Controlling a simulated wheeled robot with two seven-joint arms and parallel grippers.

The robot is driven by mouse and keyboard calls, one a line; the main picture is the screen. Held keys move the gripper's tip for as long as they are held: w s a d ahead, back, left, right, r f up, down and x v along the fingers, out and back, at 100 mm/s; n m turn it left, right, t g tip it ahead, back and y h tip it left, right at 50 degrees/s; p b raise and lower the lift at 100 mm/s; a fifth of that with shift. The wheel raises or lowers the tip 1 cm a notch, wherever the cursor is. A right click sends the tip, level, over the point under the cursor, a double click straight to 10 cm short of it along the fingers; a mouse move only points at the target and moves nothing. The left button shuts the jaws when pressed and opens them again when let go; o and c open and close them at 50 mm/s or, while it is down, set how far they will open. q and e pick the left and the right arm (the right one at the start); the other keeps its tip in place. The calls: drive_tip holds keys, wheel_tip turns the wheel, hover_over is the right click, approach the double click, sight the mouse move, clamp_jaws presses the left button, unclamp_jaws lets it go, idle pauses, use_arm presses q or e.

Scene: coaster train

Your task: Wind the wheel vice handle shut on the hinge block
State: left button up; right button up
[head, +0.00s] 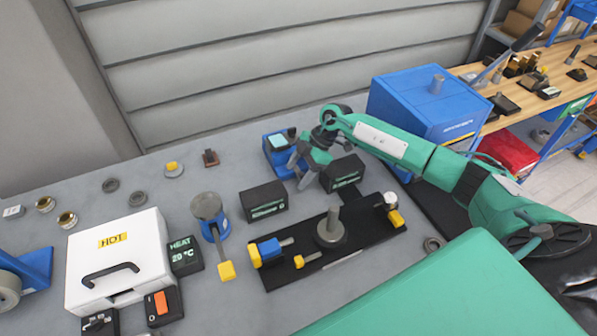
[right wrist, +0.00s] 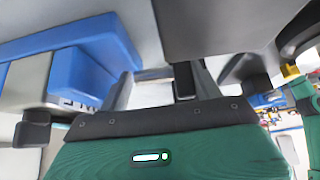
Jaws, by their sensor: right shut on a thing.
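A small blue vice (head: 270,157) stands at the back of the grey bench, with a pale teal block (head: 279,141) on top, likely the hinge block. My right gripper (head: 300,167) comes in from the right and points down at the vice's right side. It is shut on a part there, likely the wheel handle, which its fingers mostly hide. In the right wrist view a dark bar (right wrist: 184,82) shows between the fingers, with a blue body (right wrist: 85,45) at left, likely the vice. The jaw gap is too small to judge. My left gripper is not in view.
Two dark boxes (head: 263,202) stand in front of the vice. A black fixture plate (head: 350,258) with a grey post (head: 332,222) lies nearer. A white HOT case (head: 118,258) is at left, and a large blue cabinet (head: 415,105) stands behind my right arm.

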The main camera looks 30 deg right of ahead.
idle(0.3)
drive_tip(key=o, duration=0.7)
drive_tip(key=shift+c, duration=0.2)
drive_tip(key=shift+d+r, duration=0.1)
drive_tip(key=shift+d+r, duration=0.2)
drive_tip(key=b+v, duration=0.3)
drive_tip(key=v, duration=1)
drive_tip(key=shift+b, duration=0.3)
drive_tip(key=shift+s+d, duration=0.1)
